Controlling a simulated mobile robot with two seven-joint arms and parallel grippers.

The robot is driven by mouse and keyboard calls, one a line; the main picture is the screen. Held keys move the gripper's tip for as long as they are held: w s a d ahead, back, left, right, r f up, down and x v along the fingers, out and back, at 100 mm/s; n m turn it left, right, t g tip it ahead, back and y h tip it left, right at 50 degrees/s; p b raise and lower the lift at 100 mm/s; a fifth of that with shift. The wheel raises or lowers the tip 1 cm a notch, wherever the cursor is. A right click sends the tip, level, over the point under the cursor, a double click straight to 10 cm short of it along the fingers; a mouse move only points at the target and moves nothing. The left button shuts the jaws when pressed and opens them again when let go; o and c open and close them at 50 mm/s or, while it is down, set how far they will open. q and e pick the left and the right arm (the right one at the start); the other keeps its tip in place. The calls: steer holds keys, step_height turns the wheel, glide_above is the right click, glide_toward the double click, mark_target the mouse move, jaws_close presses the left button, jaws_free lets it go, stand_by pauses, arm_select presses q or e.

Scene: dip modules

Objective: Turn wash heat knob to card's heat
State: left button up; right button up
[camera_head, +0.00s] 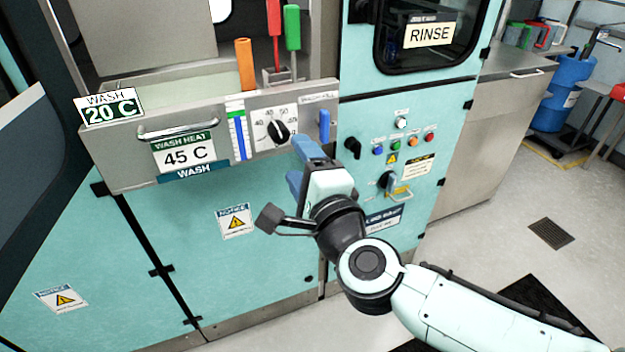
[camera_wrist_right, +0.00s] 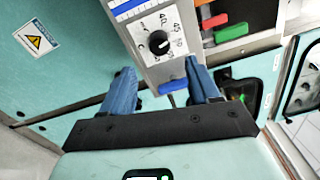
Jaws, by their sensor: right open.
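The black wash heat knob (camera_head: 279,131) sits on a white dial plate with printed numbers, on the grey panel. It also shows in the wrist view (camera_wrist_right: 158,42); which number it points at is too small to read surely. The card (camera_head: 184,152) reads "WASH HEAT 45 C" and hangs on the panel left of the knob. My right gripper (camera_head: 299,166) has blue fingers, open and empty, just below and right of the knob in the head view. In the wrist view the fingers (camera_wrist_right: 162,78) are spread apart, with the knob beyond the gap. My left gripper is out of view.
A "WASH 20 C" sign (camera_head: 108,108) stands at the panel's left end. A blue slider (camera_head: 323,125) is right of the dial, and a blue level strip (camera_head: 237,132) left. Orange, red and green handles (camera_head: 292,28) rise behind. Another black knob (camera_head: 352,146) is to the right.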

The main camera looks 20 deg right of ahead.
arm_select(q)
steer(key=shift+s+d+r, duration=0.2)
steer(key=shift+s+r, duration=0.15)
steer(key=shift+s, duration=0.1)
arm_select(e)
steer(key=s, duration=0.5)
steer(key=shift+d, duration=0.1)
